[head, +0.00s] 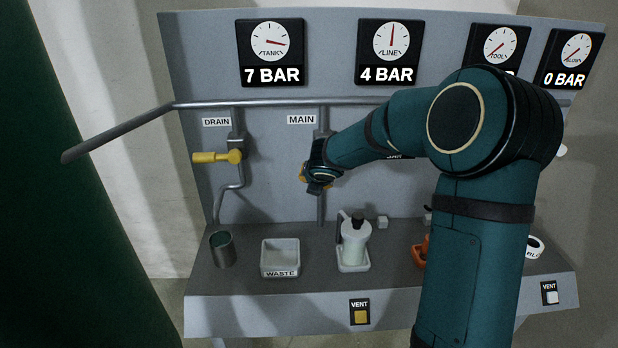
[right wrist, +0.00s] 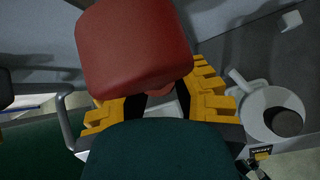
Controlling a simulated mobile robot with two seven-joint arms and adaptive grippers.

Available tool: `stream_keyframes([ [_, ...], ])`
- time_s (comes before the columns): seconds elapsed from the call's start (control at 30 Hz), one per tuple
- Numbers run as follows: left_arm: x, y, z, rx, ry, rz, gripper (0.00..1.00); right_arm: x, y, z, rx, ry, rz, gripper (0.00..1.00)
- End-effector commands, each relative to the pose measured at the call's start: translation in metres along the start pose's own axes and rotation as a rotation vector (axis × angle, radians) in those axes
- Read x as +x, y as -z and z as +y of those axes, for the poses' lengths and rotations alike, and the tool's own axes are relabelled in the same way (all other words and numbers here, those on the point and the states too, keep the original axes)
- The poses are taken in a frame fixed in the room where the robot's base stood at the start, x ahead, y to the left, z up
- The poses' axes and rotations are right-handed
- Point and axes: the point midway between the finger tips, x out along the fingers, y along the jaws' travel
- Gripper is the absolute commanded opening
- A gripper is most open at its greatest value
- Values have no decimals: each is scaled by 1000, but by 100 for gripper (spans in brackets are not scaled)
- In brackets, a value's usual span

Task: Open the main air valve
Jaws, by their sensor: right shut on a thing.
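The main air valve sits under the MAIN label (head: 301,119) on the grey panel, on a vertical pipe (head: 321,209). In the head view my right gripper (head: 305,174) is at this valve and hides its handle. In the right wrist view a red valve handle (right wrist: 135,48) lies between the yellow fingers of my right gripper (right wrist: 160,102), which is shut on it. The LINE gauge (head: 391,40) above reads 4 BAR, and the TANK gauge (head: 271,40) reads 7 BAR. My left gripper is not in view.
A yellow-handled drain valve (head: 216,157) is left of the main valve. A grey rail (head: 130,136) crosses the panel and juts out left. Below stand a metal cup (head: 222,250), a waste tray (head: 280,272) and a pale bottle (head: 355,234). My right arm blocks the right side.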

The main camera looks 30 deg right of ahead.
Motion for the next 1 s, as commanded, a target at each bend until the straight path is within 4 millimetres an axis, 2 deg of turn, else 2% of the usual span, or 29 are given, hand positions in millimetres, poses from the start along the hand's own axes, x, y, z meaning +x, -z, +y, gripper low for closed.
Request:
stream_keyframes([
  [0.4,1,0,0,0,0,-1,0,2,-3,-19,-169,172,-46,0],
  [1.0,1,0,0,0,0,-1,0,2,-5,-24,-208,213,-57,0],
])
